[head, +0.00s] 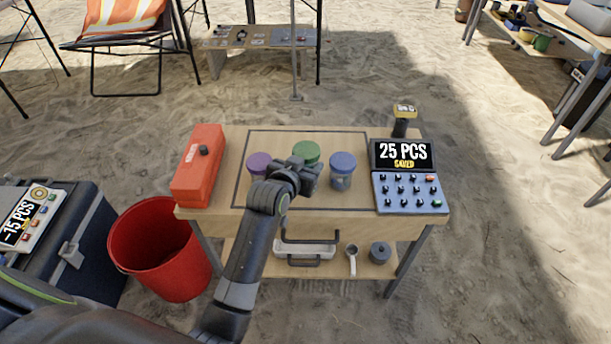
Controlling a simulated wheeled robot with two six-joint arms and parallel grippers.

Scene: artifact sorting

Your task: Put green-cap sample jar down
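The green-cap sample jar (307,151) is at the middle of the wooden table, between a purple-cap jar (258,163) and a blue-cap jar (342,170). My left gripper (303,170) is right in front of the green-cap jar and covers its lower body. Its fingertips and any contact with the jar are hidden, so I cannot tell whether it is open or shut, or whether the jar's base touches the table. All three jars appear upright inside a dark rectangular outline (240,182) on the tabletop. My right gripper is not in view.
A red-orange toolbox (199,170) stands at the table's left. A keypad device reading "25 PCS SAVED" (408,178) stands at the right, with a yellow-topped handheld device (402,118) behind it. A red bucket (160,250) is on the sand at left. The outline's back-left area is clear.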

